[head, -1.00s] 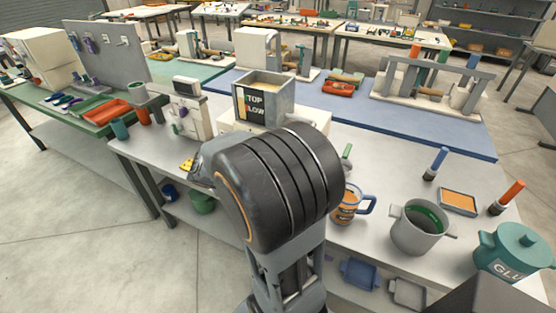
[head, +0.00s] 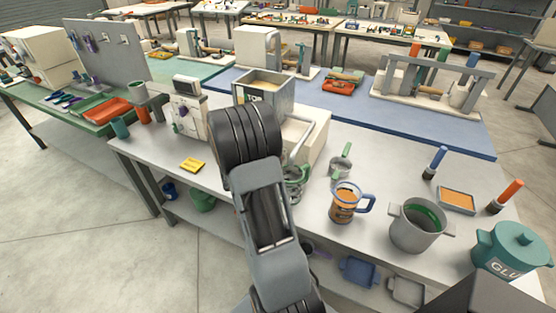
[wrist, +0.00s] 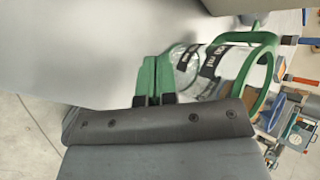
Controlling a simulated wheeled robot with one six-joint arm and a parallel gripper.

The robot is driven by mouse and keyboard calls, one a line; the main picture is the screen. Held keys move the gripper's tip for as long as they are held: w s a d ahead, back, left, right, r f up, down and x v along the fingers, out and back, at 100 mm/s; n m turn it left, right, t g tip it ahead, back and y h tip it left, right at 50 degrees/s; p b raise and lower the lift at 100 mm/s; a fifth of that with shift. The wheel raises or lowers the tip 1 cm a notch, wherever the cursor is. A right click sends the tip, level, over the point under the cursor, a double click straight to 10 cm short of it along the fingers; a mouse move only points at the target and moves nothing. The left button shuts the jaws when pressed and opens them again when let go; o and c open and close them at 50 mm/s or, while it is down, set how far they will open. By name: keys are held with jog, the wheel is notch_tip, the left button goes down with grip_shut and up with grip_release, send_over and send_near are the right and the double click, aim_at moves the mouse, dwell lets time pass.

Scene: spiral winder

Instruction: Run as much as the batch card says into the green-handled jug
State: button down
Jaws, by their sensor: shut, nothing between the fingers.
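The green-handled jug (head: 296,184) stands at the front edge of the white bench, partly hidden by my arm in the head view. In the wrist view the clear jug (wrist: 215,60) lies across the upper right, with black "ml" lettering and a green rim and handle loop. My gripper (wrist: 157,62) shows two green fingers close together, shut and empty, just left of the jug. Whether they touch it I cannot tell. In the head view my gripper is hidden behind my arm. A yellow card (head: 193,165) lies on the bench; its writing is too small to read.
A grey open-topped tank (head: 265,85) stands behind my arm. Clear bench lies around the yellow card.

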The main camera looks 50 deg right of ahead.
jog(key=d, duration=0.2)
jog(key=w+d, duration=0.1)
jog(key=d, duration=0.2)
jog(key=shift+w+d, duration=0.15)
jog(key=shift+d, duration=0.15)
jog(key=shift+w+d+p, duration=0.2)
jog(key=shift+d+p, duration=0.1)
jog(key=shift+d, duration=0.4)
jog(key=shift+w+d+p, duration=0.2)
jog(key=shift+d+p, duration=0.05)
jog(key=shift+d, duration=0.45)
jog(key=shift+d, duration=0.15)
dwell(0.8)
jog(key=shift+w+d, duration=0.1)
jog(key=shift+d, duration=0.15)
jog(key=shift+w+d+p, duration=0.1)
jog(key=shift+d+p, duration=0.3)
jog(key=shift+p, duration=0.05)
dwell(0.7)
jog(key=shift+a, duration=0.1)
dwell(2.8)
jog(key=shift+s+a, duration=0.2)
jog(key=shift+a, duration=0.55)
